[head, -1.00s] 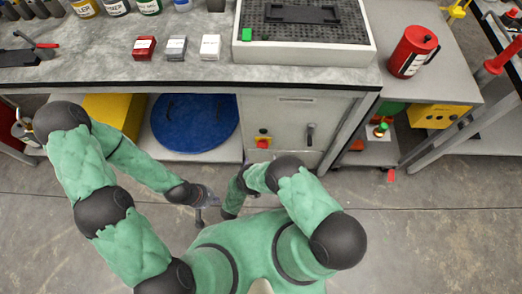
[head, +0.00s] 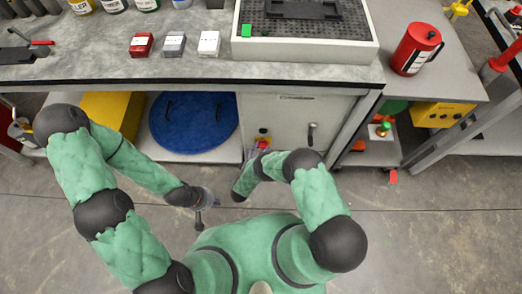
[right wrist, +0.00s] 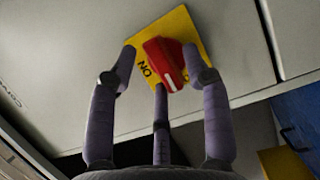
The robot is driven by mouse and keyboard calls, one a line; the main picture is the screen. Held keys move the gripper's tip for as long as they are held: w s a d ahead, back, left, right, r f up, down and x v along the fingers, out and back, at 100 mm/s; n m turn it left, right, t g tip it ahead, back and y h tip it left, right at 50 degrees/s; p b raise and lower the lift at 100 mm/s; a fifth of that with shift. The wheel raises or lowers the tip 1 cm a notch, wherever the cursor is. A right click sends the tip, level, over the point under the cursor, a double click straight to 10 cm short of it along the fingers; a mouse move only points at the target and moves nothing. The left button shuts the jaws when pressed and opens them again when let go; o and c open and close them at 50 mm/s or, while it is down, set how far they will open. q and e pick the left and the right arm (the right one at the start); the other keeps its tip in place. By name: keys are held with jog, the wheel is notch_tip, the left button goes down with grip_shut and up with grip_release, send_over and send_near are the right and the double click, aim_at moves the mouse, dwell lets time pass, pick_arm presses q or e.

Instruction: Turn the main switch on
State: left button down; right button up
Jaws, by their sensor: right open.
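The main switch is a red rotary knob (right wrist: 168,62) with a white mark, on a yellow plate (right wrist: 195,35) with black lettering. I cannot tell whether any finger touches the knob. My left gripper (head: 207,202) hangs low over the floor, away from the switch; its fingers are unclear.
A cabinet handle (head: 311,133) is right of the switch. A round blue lid (head: 193,122) stands on the shelf to the left. The bench top (head: 110,72) overhangs above, with small red, grey and white boxes.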

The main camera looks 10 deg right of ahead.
jog(key=shift+w+d, duration=0.1)
jog(key=shift+w, duration=0.05)
grip_shut()
jog(key=shift+r+m, duration=0.1)
jog(key=shift+m, duration=0.2)
jog(key=m, duration=0.1)
jog(key=m+g+y+p, duration=0.1)
jog(key=m, duration=0.1)
jog(key=shift+d+r+y, duration=0.1)
jog(key=shift+r+y, duration=0.05)
jog(key=shift+y, duration=0.15)
jog(key=shift+s+d+m+y+p, duration=0.1)
jog(key=shift+d+m+y+p, duration=0.1)
jog(key=shift+m+y, duration=1.15)
jog(key=shift+s+d+m+y+p, duration=0.2)
jog(key=shift+m+y, duration=0.5)
jog(key=shift+m, duration=1.3)
jog(key=shift+d+m+y+p, duration=0.1)
jog(key=shift+m+y+p, duration=0.15)
jog(key=shift+m+y, duration=1.1)
jog(key=shift+m+h, duration=0.3)
jog(key=shift+m, duration=0.1)
